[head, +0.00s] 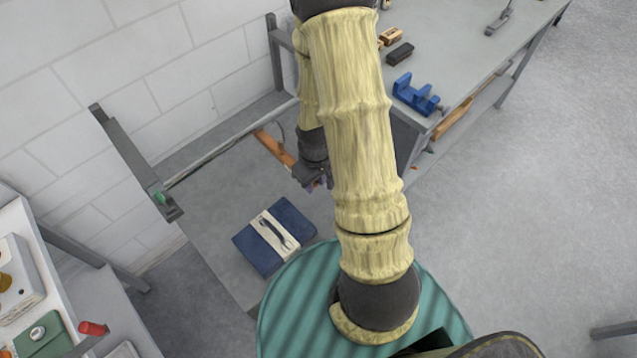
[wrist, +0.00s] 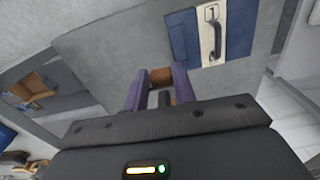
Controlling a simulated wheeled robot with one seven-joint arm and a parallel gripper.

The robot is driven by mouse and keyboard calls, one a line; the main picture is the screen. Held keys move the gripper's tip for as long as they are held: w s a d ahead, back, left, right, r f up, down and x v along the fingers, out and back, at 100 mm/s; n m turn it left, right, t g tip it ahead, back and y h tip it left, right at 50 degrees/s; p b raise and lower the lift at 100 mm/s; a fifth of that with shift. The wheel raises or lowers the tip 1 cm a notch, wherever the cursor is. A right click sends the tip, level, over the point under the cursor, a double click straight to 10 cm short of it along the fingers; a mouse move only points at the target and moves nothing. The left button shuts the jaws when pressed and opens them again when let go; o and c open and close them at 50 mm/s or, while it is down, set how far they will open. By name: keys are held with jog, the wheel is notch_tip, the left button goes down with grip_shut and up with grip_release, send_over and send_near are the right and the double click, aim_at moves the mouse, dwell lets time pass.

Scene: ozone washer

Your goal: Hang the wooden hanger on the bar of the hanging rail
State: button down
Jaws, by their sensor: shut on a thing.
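The wooden hanger (head: 275,148) is an orange-brown piece slanting beside the bar, its upper left end close to the bar in the head view. The thin grey bar (head: 215,152) of the hanging rail runs between two dark brackets. My gripper (head: 318,184) is at the hanger's lower right end, partly hidden by my arm. In the wrist view, the purple fingers of my gripper (wrist: 158,88) are shut on the brown hanger end (wrist: 160,76). A thin dark curve near the bar may be the hook; I cannot tell whether it touches the bar.
A blue case with a pale band (head: 292,222) lies on the grey surface (head: 215,215) below the bar. A grey workbench (head: 450,60) with a blue vise-like tool (head: 415,95) stands right of my arm. A white shelf (head: 30,260) with small items stands left.

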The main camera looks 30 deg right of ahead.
jog(key=shift+w+a+p, duration=0.1)
jog(key=shift+w+a, duration=0.2)
jog(key=shift+w, duration=0.65)
jog(key=shift+w+a+p, duration=0.15)
jog(key=shift+w+a, duration=0.2)
jog(key=shift+w, duration=0.6)
jog(key=shift+w+a+p, duration=0.1)
jog(key=shift+w+a, duration=0.2)
jog(key=shift+w, duration=0.65)
jog(key=shift+w+f, duration=0.1)
jog(key=shift+f, duration=0.15)
jog(key=shift+f+b, duration=1.1)
jog(key=shift+f, duration=0.1)
jog(key=c, duration=1.1)
grip_release()
jog(key=shift+o, duration=0.2)
notch_tip(320, 180, up, 17)
jog(key=b, duration=0.1)
jog(key=shift+s+r, duration=0.2)
